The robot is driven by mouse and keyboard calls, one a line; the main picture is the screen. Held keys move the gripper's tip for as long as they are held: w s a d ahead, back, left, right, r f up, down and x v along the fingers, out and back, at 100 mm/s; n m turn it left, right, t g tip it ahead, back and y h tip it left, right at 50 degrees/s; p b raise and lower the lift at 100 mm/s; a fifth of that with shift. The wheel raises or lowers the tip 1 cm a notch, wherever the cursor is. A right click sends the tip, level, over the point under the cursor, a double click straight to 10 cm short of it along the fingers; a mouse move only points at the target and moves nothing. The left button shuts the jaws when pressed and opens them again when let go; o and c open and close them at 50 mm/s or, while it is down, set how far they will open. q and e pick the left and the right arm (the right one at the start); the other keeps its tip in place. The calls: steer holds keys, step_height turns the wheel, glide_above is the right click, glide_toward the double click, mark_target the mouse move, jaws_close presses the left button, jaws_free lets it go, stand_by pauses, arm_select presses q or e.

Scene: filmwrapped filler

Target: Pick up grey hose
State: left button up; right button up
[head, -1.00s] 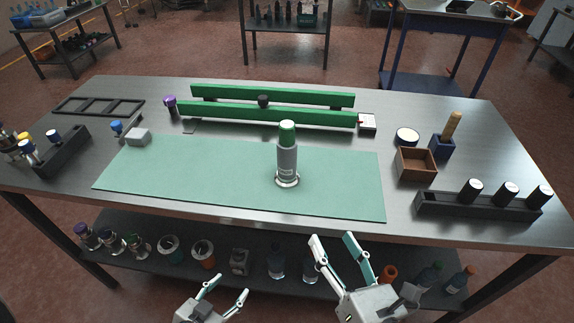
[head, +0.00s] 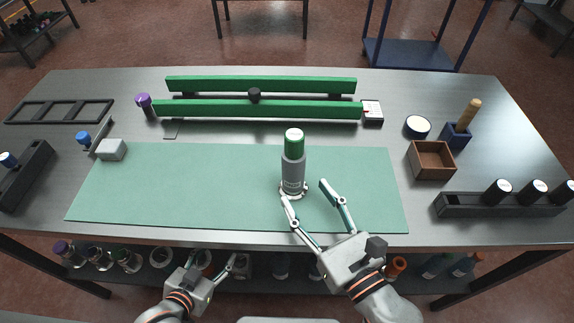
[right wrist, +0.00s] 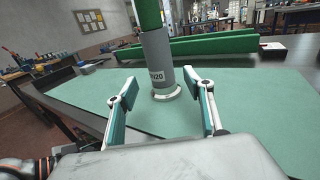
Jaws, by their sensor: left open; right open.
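The grey hose (head: 293,174) looks like an upright grey cylinder with a green top and a pale ring at its base. It stands on the green mat (head: 180,190). It also shows in the right wrist view (right wrist: 158,55), straight ahead between the fingers, with a label partly reading "20". My right gripper (head: 305,192) is open just in front of the hose, its fingertips near the base. In the right wrist view its fingers (right wrist: 163,90) stand to either side, not closed on it. My left gripper (head: 217,264) is open and empty, in front of the table's front edge.
Two green rails (head: 260,86) lie behind the mat. A wooden box (head: 431,160), a blue holder (head: 456,136) and a black rack (head: 470,208) stand on the right. A grey block (head: 111,150) sits at the mat's left. The mat around the hose is clear.

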mark_target(299, 180)
steer(key=shift+x, duration=0.8)
steer(key=p+x, duration=0.1)
steer(key=x, duration=0.1)
steer(key=r+x, duration=0.1)
steer(key=x, duration=0.2)
steer(key=shift+p, duration=0.4)
steer(key=shift+w+a, duration=0.1)
steer(key=shift+w, duration=0.2)
arm_select(q)
steer(key=shift+s+d+r, duration=0.1)
steer(key=shift+s+r, duration=0.05)
steer(key=shift+r, duration=0.75)
arm_select(e)
steer(key=shift+c, duration=0.4)
steer(key=c, duration=1.3)
arm_select(q)
steer(key=shift+s+f, duration=0.1)
steer(key=shift+f, duration=0.05)
